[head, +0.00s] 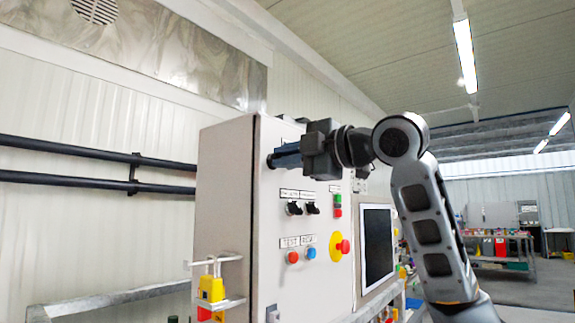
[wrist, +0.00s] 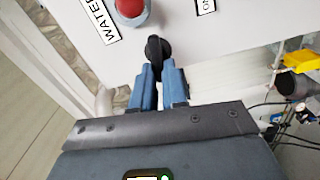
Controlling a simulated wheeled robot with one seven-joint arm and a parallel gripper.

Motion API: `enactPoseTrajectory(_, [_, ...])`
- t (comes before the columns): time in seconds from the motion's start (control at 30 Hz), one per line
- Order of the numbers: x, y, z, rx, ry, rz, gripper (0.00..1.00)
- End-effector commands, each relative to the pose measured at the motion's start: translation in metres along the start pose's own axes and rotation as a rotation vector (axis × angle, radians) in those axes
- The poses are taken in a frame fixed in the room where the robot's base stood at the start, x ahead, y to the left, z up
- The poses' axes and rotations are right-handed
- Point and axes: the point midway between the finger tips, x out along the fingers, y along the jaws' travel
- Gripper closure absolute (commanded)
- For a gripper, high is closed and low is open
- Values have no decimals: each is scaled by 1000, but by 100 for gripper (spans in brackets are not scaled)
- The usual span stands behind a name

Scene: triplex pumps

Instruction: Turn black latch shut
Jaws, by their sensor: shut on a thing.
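The black latch (wrist: 157,47) is a small dark knob on the light cabinet face in the wrist view. My gripper (wrist: 160,68) has its two blue fingers closed around the near part of it. In the head view my gripper (head: 272,160) reaches to the upper front of the grey control cabinet (head: 225,190). There the latch is mostly hidden by the fingers, and its exact turn angle cannot be told.
A red knob (wrist: 130,8) sits beside the latch next to a "WATER" label (wrist: 97,20). Below my gripper are black switches (head: 293,208), a yellow-backed red button (head: 341,245) and a screen (head: 377,245). A yellow padlock (head: 211,288) hangs on the cabinet's side.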

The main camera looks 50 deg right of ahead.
Motion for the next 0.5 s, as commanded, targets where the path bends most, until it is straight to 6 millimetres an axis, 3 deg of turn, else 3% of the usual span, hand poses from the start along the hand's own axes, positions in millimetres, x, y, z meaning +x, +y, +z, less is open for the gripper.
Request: enactPoseTrajectory(0.5, [0,-3,0,-157,2,-3,100])
